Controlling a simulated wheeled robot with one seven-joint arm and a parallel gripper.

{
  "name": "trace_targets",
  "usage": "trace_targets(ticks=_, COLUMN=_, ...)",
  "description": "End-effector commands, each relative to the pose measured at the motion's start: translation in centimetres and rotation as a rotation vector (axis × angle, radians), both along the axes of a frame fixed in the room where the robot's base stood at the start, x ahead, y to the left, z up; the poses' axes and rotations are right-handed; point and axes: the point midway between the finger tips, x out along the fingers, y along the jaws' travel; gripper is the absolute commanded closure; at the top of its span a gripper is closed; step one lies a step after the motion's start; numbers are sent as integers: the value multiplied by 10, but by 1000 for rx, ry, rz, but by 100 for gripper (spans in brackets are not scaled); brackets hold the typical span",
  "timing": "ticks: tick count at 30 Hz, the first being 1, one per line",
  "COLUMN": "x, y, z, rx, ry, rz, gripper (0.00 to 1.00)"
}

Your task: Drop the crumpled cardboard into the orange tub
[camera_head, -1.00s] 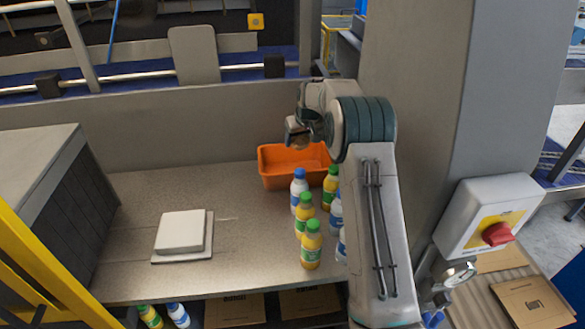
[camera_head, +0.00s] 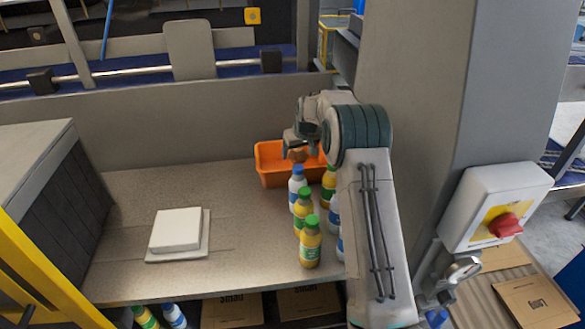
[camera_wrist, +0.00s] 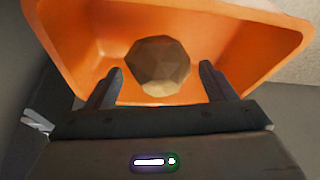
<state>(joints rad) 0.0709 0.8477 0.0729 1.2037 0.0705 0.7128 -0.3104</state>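The orange tub (camera_head: 272,174) stands on the worktop behind the bottles. The crumpled cardboard (camera_head: 297,154), a brown faceted ball, shows over the tub's inside, just below my gripper (camera_head: 292,145). In the wrist view the cardboard (camera_wrist: 158,64) appears within the outline of the tub (camera_wrist: 70,45), beyond my fingertips. My gripper (camera_wrist: 160,82) is open, with a gap between each finger and the ball. I cannot tell whether the cardboard rests on the tub floor or is still in the air.
Several yellow and white bottles (camera_head: 310,248) stand just in front of the tub, close to my arm. A white stacked block (camera_head: 177,230) lies on the left of the worktop. A grey column (camera_head: 430,120) rises on the right. The worktop's middle is clear.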

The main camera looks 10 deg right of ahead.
Motion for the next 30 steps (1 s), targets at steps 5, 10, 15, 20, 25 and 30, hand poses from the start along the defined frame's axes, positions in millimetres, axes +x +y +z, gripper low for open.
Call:
trace_targets(ticks=5, x=0, y=0, z=0, rx=0, ry=0, rz=0, gripper=10)
trace_targets(ticks=10, x=0, y=0, z=1, rx=0, ry=0, rz=0, gripper=10)
trace_targets(ticks=15, x=-5, y=-1, z=14, rx=0, ry=-2, rz=0, gripper=10)
trace_targets(ticks=20, x=-16, y=-4, z=42, rx=-1, ry=-5, rz=-1, gripper=10)
trace_targets(ticks=25, x=-31, y=-8, z=78, rx=-1, ry=-5, rz=-1, gripper=10)
trace_targets(ticks=30, x=-43, y=-10, z=108, rx=0, ry=-4, rz=0, gripper=10)
